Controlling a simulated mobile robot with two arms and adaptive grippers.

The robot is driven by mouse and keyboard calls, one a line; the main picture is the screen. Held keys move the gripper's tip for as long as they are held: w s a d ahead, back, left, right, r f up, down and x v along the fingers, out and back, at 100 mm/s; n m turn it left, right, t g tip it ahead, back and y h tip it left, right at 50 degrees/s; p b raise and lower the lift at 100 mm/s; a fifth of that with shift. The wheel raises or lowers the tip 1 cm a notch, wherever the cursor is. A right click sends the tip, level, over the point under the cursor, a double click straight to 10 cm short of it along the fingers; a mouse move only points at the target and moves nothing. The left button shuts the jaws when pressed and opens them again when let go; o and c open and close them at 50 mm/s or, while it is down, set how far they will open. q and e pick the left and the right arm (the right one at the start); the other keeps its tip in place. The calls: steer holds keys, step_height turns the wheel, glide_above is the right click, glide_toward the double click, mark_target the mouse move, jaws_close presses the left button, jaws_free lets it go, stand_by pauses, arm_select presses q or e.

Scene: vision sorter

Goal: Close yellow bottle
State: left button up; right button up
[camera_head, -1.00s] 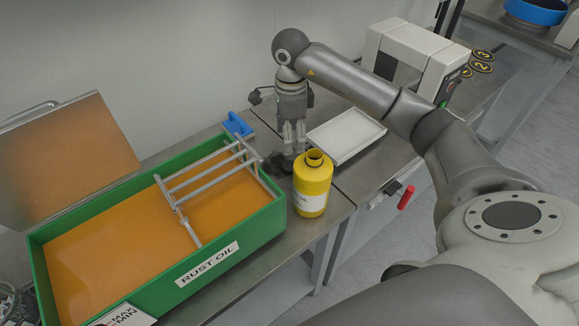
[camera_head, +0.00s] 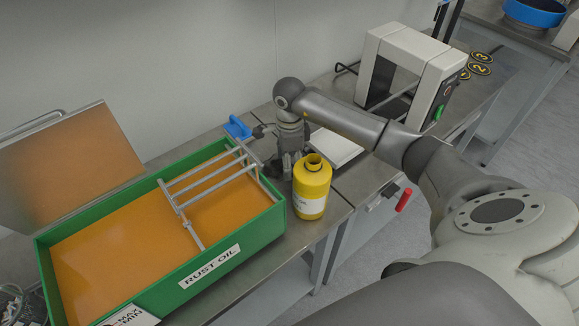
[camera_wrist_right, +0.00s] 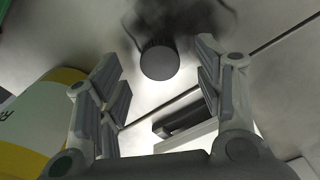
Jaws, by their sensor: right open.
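The yellow bottle (camera_head: 312,188) stands upright on the metal table, beside the right end of the green tank. Its neck is open at the top, with no cap on it. My right gripper (camera_head: 284,166) is low over the table just behind and left of the bottle. In the right wrist view my right gripper (camera_wrist_right: 160,92) is open, its fingers apart. A dark round piece, which looks like a cap (camera_wrist_right: 158,62), lies on the table between and beyond the fingertips, not gripped. The bottle (camera_wrist_right: 38,120) shows at the left there. My left gripper is not in view.
The green tank (camera_head: 262,226) of orange oil, labelled RUST OIL, with a metal rack (camera_head: 208,179), stands left of the bottle. A pale tray (camera_head: 335,146) lies behind it. A blue handle (camera_head: 237,127) and a white arch-shaped machine (camera_head: 408,45) are farther back.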

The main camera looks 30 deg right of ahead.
steer(key=shift+f, duration=0.85)
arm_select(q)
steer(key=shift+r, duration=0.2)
arm_select(e)
steer(key=c, duration=0.8)
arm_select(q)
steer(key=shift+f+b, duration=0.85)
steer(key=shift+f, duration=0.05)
arm_select(e)
step_height(320, 180, up, 10)
